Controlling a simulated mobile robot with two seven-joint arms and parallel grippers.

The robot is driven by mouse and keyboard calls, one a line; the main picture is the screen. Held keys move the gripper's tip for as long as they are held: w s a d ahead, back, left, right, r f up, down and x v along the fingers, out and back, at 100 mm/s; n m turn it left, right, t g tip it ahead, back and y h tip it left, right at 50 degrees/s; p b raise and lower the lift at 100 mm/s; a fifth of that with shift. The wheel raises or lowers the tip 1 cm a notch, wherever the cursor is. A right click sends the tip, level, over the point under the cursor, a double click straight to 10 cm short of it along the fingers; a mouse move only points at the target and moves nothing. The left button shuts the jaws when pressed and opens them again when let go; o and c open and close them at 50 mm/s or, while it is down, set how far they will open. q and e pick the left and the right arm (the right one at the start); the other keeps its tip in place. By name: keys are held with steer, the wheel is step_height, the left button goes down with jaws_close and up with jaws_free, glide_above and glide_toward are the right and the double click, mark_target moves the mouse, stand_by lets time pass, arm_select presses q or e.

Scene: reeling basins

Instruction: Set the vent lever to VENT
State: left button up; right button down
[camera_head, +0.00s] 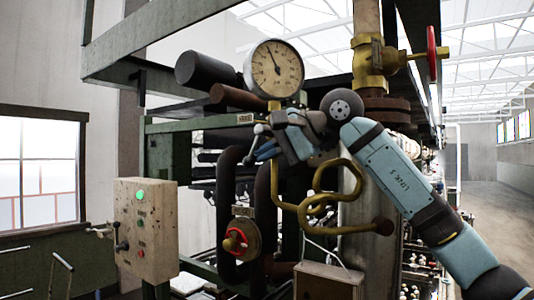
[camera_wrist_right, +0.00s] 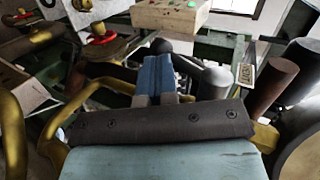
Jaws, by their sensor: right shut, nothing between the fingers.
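A small metal lever with a pale round end (camera_head: 258,129) sits below the pressure gauge, beside a small label plate (camera_head: 245,118) too small to read; I take it for the vent lever. In the right wrist view a grey rounded metal part (camera_wrist_right: 217,82) and rod show right of the fingers, with the plate (camera_wrist_right: 245,75) beyond. My right gripper (camera_head: 263,153) is shut and empty, its blue fingers (camera_wrist_right: 155,72) close beside the lever. I cannot tell whether they touch it. The gripper body partly hides the lever. My left gripper is out of view.
The gauge (camera_head: 274,69) and dark pipe ends (camera_head: 205,69) are above. A curled brass pipe (camera_head: 322,205) is below right of my gripper. A red-handled valve (camera_head: 236,241) and a cream control box (camera_head: 146,230) with a green light are lower left.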

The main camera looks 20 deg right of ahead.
steer(key=shift+r+p, duration=0.6)
steer(key=shift+r, duration=0.25)
steer(key=b+v, duration=0.3)
steer(key=v, duration=1.1)
steer(key=shift+f, duration=0.15)
